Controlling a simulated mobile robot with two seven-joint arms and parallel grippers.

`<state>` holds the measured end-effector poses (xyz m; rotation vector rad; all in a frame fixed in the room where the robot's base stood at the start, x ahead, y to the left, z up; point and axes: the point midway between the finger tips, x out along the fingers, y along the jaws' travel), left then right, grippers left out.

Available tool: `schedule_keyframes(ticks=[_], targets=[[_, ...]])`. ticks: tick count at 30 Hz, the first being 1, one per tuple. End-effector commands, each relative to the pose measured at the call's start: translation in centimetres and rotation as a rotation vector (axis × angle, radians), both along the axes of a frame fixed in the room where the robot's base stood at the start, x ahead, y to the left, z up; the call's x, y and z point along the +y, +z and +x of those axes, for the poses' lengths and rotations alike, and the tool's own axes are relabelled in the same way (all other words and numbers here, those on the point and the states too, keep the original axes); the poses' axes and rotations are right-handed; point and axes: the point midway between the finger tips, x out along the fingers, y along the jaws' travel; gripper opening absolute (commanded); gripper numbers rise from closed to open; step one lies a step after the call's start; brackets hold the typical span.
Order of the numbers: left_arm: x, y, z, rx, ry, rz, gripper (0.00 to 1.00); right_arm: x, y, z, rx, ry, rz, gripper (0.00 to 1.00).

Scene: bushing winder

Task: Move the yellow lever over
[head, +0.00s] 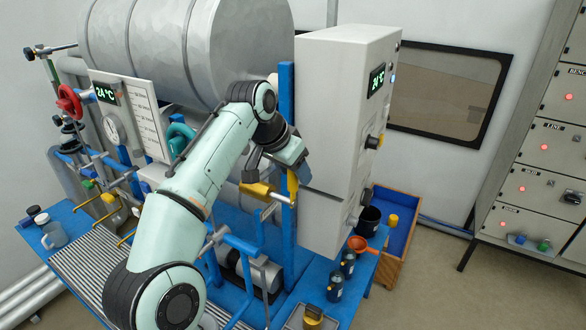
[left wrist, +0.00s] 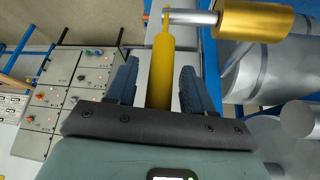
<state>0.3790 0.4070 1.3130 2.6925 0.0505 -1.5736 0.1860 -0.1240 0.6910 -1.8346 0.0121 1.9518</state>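The yellow lever (head: 292,186) hangs from a metal rod with a fat yellow cylinder (head: 256,189), in front of a blue post of the machine. In the left wrist view the lever (left wrist: 162,62) runs lengthwise between my two dark fingers, with a gap on each side. The rod and the yellow cylinder (left wrist: 255,20) lie beyond the fingertips. My left gripper (head: 290,165) is open at the lever, coming from above in the head view. Whether a finger touches the lever I cannot tell. My right gripper is not in view.
A grey control box (head: 345,130) stands close to the right of the lever. A large grey drum (head: 200,45) is behind. Blue posts and pipes crowd the left and below. Bottles (head: 336,285) and an orange funnel (head: 358,244) stand on the blue table lower right.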

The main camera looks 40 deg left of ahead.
Motion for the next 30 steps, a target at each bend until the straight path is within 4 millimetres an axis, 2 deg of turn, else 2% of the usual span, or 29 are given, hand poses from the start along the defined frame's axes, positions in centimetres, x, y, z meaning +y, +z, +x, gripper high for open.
schedule_keyframes(ticks=[8, 21, 30], targets=[[0.0, 0.3, -0.1, -0.005, 0.001, 0.001, 0.52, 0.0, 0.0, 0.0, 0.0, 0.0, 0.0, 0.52], [-0.1, 5.6, -2.9, -0.004, 0.0, 0.0, 0.52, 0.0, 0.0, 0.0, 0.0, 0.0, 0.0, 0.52], [-0.1, 6.6, -3.6, -0.001, 0.0, 0.0, 0.52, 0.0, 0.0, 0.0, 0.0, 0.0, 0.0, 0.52]])
